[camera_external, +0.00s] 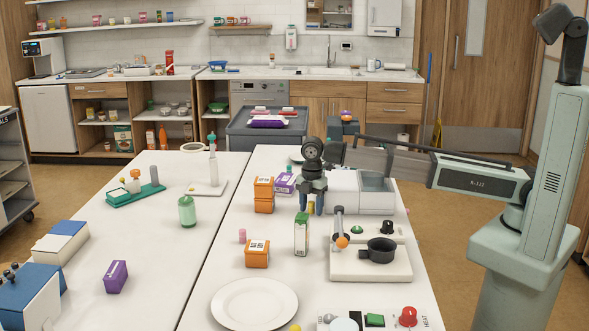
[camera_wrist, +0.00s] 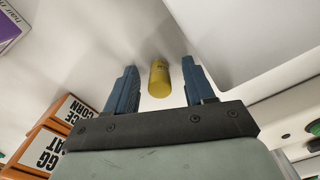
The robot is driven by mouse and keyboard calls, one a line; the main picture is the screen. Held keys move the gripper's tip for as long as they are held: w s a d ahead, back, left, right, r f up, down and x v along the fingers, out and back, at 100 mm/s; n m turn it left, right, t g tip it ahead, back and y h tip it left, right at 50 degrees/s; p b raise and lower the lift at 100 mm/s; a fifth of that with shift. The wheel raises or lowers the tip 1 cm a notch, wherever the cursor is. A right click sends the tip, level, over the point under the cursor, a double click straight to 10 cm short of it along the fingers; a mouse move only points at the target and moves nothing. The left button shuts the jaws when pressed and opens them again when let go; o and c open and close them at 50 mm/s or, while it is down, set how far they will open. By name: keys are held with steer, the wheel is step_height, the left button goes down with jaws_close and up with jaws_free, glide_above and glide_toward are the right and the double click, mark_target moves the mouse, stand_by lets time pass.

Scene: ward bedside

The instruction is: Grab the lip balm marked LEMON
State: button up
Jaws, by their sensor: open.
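My gripper (camera_external: 313,207) is low over the right-hand white table, pointing down. In the wrist view, its two blue fingers (camera_wrist: 155,88) are apart. A small yellow cylinder (camera_wrist: 159,80), looking like a lip balm, lies or stands between and slightly beyond the fingertips, with gaps on both sides. It has dark lettering too small to read.
Stacked orange boxes (camera_external: 264,195) and a purple box (camera_external: 285,183) stand left of my gripper. A white bin (camera_external: 375,203) is close on the right.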

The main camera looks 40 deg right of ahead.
steer(key=shift+c, duration=0.3)
jaws_close()
